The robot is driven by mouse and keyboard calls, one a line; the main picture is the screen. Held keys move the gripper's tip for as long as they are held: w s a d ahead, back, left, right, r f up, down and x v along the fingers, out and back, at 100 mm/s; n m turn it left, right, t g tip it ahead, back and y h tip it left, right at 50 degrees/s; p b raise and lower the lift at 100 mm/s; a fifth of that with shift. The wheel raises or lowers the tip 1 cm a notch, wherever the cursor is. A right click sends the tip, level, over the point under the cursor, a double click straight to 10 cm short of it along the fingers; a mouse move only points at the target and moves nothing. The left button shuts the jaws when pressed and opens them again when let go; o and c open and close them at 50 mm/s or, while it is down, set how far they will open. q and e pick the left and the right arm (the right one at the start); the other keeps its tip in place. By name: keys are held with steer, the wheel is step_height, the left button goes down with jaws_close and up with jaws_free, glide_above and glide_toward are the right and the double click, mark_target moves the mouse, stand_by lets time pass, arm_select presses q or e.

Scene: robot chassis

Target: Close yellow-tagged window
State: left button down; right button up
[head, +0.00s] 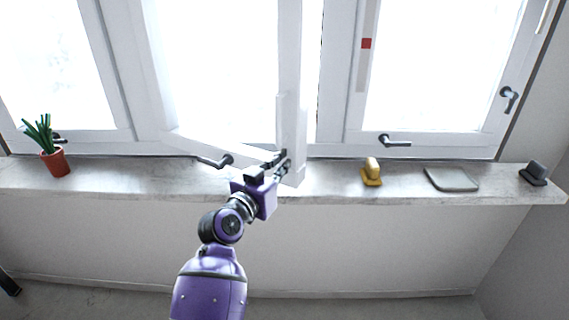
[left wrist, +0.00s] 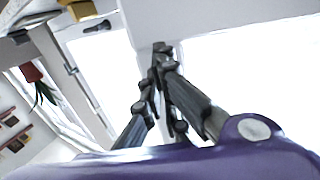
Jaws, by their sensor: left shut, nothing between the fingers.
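The middle window has a white sash (head: 290,110) that stands open, swung into the room over the sill. Its free edge points toward me. No yellow tag shows on it in these views. My left gripper (head: 284,161) is shut and empty at the lower part of this free edge; I cannot tell whether it touches. In the left wrist view the shut fingers (left wrist: 160,55) point at a white frame part. A dark handle (head: 213,161) shows low at the middle window. My right gripper is not in view.
The right window (head: 425,142) carries a red tag (head: 366,43) and looks shut. On the sill (head: 110,182) are a potted plant (head: 55,162), a yellow object (head: 371,173), a grey flat tray (head: 452,179) and a dark object (head: 535,173). The sill's middle left is clear.

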arm_select(q)
steer(key=shift+w+d, duration=0.25)
steer(key=shift+w, duration=0.3)
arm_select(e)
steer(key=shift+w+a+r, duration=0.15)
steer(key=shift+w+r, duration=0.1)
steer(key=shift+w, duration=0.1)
